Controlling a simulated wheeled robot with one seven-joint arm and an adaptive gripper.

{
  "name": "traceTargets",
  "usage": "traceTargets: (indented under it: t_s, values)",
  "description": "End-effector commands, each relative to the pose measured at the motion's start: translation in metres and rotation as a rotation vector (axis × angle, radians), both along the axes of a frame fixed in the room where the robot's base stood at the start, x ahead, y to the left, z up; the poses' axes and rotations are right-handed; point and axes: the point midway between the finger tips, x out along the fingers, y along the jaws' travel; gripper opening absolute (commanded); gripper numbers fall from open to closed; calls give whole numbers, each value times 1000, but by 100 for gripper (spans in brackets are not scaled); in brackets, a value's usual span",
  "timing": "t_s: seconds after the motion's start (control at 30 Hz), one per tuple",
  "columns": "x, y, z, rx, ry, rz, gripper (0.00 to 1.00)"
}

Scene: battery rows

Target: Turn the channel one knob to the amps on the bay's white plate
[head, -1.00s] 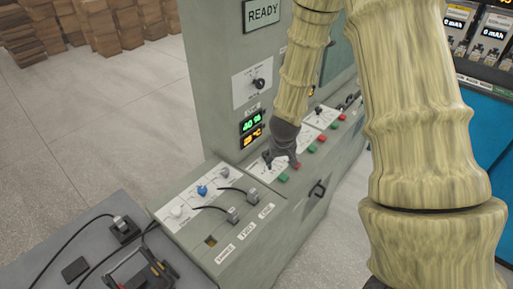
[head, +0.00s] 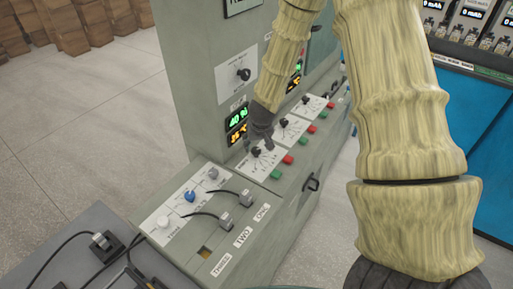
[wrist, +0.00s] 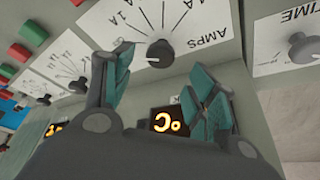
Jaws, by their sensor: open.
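The nearest AMPS knob (head: 256,152) is dark and round, on a white dial plate (head: 268,165) on the grey bench's sloping front. In the wrist view the AMPS knob (wrist: 160,53) lies ahead of the gap between my fingers, its light pointer towards the lower left. The dial's amp marks are only partly legible. My gripper (head: 261,138) is just above this knob in the head view. In the wrist view my gripper (wrist: 163,62) is open and empty, a teal-padded finger on either side. I cannot make out a bay plate giving an amps value.
Two more dial knobs (head: 284,123) (head: 305,99) lie farther along, with red and green buttons beside them. The TIME knob (wrist: 302,47) is at the right of the wrist view. Lit displays (head: 237,125) stand behind. Nearer are white, blue and grey knobs (head: 190,196) and cabled plugs (head: 225,219).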

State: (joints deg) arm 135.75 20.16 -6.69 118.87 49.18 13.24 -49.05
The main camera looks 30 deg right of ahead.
Motion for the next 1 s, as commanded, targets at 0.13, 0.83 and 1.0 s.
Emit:
traceTargets:
  t_s: [0.13,0.83,1.0]
  values:
    - [5,-2,-15,3,1,-1,57]
    - [18,-9,-50,1,0,-3,57]
    - [18,-10,-50,0,0,-3,50]
